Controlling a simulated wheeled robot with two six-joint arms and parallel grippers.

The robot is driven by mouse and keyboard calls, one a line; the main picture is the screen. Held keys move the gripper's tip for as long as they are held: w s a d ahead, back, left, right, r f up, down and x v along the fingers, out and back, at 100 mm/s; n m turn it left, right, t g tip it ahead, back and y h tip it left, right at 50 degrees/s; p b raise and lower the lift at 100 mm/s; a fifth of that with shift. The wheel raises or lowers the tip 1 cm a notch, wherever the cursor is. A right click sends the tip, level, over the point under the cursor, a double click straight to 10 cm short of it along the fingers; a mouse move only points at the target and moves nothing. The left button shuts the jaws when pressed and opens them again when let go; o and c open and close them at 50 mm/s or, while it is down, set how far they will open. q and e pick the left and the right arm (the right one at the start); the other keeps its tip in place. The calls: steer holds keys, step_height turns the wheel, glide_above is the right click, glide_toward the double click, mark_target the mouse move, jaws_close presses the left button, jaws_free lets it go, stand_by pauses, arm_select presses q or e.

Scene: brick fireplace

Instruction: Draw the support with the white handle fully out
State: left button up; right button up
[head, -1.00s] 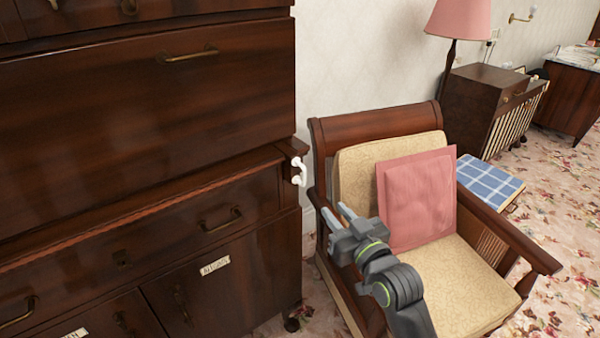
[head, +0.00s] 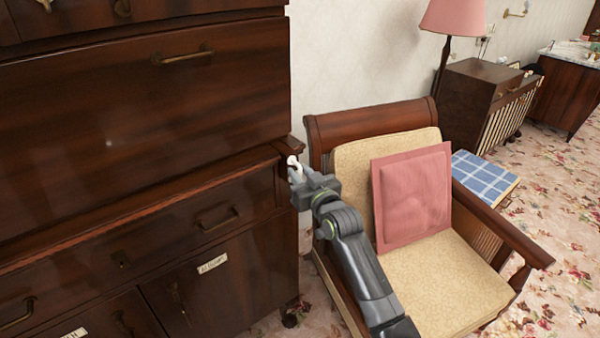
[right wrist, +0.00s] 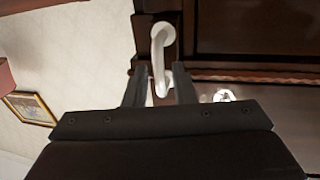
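The support (head: 291,149) is a narrow dark wooden piece at the right edge of the cabinet, below the big upper panel. Its white handle (head: 294,162) is on its front end and is partly hidden by my right gripper (head: 299,176) in the head view. In the right wrist view the white handle (right wrist: 161,50) reaches down between the two dark fingers of my right gripper (right wrist: 160,85). The fingers are apart, one on each side of the handle, with a gap visible. My left gripper is not in view.
The dark cabinet (head: 150,110) fills the left, with brass-handled drawers and labelled doors. An armchair (head: 370,115) with a pink cushion (head: 412,195) stands close on the right, beneath my right arm. A floor lamp (head: 455,18) and a small cabinet (head: 470,105) stand behind it.

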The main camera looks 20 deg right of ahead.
steer(key=shift+w, duration=0.35)
jaws_close()
steer(key=shift+s, duration=0.1)
